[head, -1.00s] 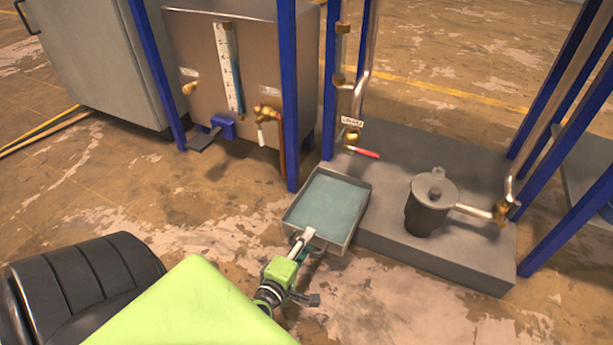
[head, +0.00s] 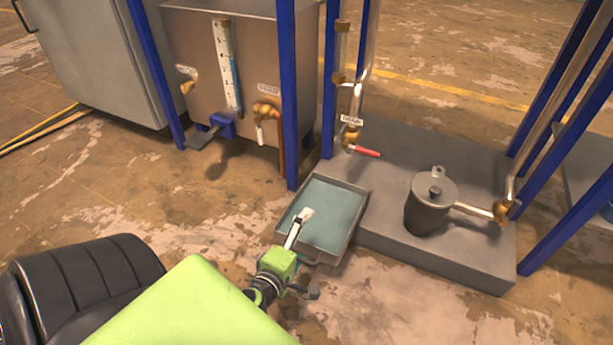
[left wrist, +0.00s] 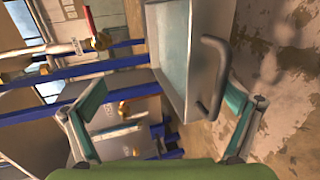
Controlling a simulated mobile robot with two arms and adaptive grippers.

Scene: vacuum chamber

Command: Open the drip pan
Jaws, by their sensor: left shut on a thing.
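The drip pan (head: 327,222) is a shallow grey tray with a blue-green inside, on the floor against the grey plinth. Its bar handle (left wrist: 212,75) shows clearly in the left wrist view, on the pan's near wall. My left gripper (head: 302,250) is at the pan's near side, with one finger over the inside of the pan. In the left wrist view my left gripper (left wrist: 168,95) has its fingers well apart, on either side of the near wall and handle. It is shut on the handle, though the contact itself is not clear. My right gripper is not in view.
The plinth (head: 440,262) carries a dark lidded pot (head: 432,205) and a valve with a red lever (head: 365,152). Blue posts (head: 288,95) and a metal tank (head: 190,50) stand behind the pan. The floor in front is clear.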

